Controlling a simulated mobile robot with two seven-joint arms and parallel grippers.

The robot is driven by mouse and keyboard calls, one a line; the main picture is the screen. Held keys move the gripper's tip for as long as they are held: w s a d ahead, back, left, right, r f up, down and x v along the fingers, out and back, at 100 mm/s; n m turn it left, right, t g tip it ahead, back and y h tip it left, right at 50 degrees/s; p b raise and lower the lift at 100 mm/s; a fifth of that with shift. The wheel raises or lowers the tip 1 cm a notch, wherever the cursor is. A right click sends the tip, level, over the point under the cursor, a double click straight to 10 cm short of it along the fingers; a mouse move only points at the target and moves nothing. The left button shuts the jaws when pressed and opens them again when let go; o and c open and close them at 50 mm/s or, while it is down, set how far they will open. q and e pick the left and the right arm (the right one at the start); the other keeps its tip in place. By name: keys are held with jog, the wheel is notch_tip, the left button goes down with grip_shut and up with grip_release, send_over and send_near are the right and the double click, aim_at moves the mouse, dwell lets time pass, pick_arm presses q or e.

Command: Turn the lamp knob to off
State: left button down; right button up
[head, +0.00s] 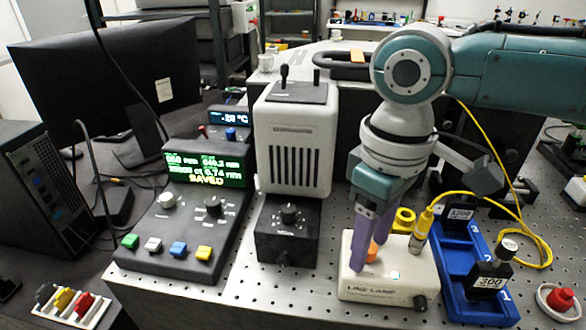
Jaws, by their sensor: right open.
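The cream lamp box (350,280), labelled as a line lamp, sits on the perforated bench at the lower right of centre. A small orange part (373,250) shows on its top, partly hidden by my fingers. It may be the lamp knob, but its pointer cannot be read. A small pale button (395,275) is on top, and a dark round knob (421,303) is at the front right corner. My right gripper (369,254) points down, open, with its purple fingers at the orange part. Whether they touch it cannot be told. My left gripper is out of view.
A yellow cable plug (423,228) stands on the box's right rear. A blue tray (447,268) with black blocks lies close on the right. A black knob box (285,240) and a control console (185,225) with a green display reading SAVED stand left.

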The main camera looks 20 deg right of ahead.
grip_shut()
dwell(0.4)
